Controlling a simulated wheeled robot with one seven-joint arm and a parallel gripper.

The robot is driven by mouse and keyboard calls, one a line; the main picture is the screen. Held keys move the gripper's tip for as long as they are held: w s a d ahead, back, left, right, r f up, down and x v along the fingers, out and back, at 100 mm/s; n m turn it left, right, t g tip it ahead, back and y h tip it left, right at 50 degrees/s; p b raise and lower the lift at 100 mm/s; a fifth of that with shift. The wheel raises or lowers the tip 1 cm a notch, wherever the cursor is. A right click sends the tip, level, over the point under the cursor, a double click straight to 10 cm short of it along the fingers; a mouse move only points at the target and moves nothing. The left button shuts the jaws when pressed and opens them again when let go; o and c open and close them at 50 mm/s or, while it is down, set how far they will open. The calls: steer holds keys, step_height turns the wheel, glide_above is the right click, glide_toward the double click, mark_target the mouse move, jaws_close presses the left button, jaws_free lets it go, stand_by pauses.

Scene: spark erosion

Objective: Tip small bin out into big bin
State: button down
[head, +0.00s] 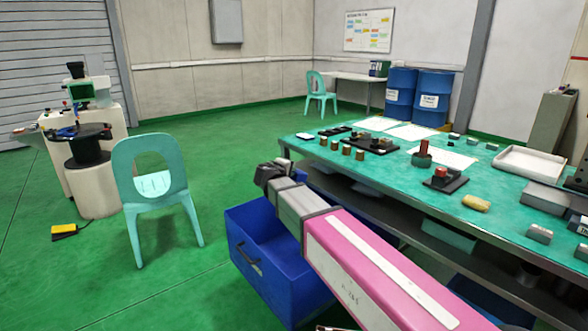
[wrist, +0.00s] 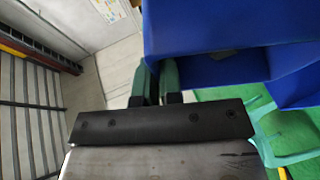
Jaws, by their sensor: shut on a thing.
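A large open blue bin (head: 277,278), which I take for the big bin, is low beside the table with a dark handle on its front. My pink arm crosses over its right side. My gripper (head: 268,174) shows dark above its far rim; its fingers are hidden there. In the wrist view my green fingers (wrist: 156,82) are shut at the edge of blue plastic, which I take for the small bin (wrist: 215,25). Blue fills the upper right of that view, and I cannot tell where one bin ends and another begins. No contents are visible.
A green chair (head: 160,190) stands left of the big bin. The teal table (head: 400,185) with blocks, papers and a white tray (head: 530,166) is at right. A yellow pedal (head: 64,230) lies at left. Open green floor (head: 80,290) is at front left.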

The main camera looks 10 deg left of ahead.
steer(key=shift+s+a+f+n+t+h, duration=0.3)
steer(key=shift+s+a+f+n+t, duration=0.25)
steer(key=shift+t, duration=0.7)
steer(key=shift+s+a+f+n+t+h, duration=0.3)
steer(key=shift+s+a+f+n+t, duration=0.25)
steer(key=shift+t, duration=0.75)
steer(key=shift+s+a+f+n+t+h, duration=0.35)
steer(key=shift+s+n+t, duration=0.3)
steer(key=shift+t, duration=0.6)
steer(key=shift+w+d, duration=0.1)
